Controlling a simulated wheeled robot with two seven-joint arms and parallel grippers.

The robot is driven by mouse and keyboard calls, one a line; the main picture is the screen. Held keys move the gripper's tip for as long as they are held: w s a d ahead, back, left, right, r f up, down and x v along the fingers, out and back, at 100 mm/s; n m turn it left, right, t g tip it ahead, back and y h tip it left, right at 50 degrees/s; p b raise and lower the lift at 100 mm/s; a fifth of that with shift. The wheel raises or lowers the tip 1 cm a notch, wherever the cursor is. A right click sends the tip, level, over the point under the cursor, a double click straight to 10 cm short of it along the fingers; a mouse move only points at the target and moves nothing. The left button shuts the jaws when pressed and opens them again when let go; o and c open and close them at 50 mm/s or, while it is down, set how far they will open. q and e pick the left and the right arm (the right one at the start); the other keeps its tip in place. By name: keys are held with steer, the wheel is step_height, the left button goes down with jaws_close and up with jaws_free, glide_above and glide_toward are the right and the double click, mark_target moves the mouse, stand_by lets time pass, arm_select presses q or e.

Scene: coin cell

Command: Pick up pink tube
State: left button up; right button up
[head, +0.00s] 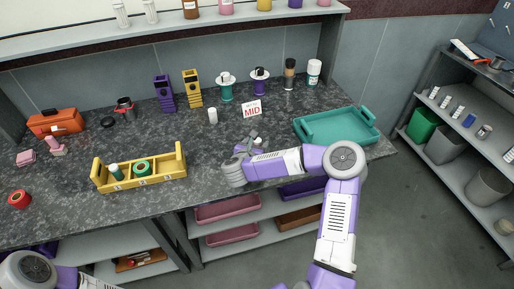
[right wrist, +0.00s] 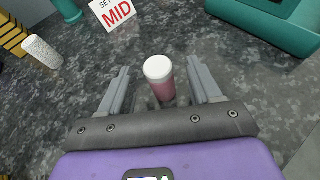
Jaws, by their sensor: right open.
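The pink tube (right wrist: 163,90) with a white cap shows in the right wrist view, upright on the dark speckled counter. My right gripper (right wrist: 157,74) is open, with one finger on each side of the tube and a visible gap to each. In the head view my right gripper (head: 243,148) is low over the counter's middle, right of the yellow carrier. The tube is mostly hidden there by the gripper and arm. Only part of my left arm shows at the lower left; its gripper is out of view.
A white cylinder (head: 213,116) and the red-lettered MID sign (head: 251,108) stand behind the right gripper. A teal tray (head: 308,136) lies to the right.

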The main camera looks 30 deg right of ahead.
steer(key=shift+x, duration=1.05)
steer(key=c, duration=1)
steer(key=shift+c, duration=0.2)
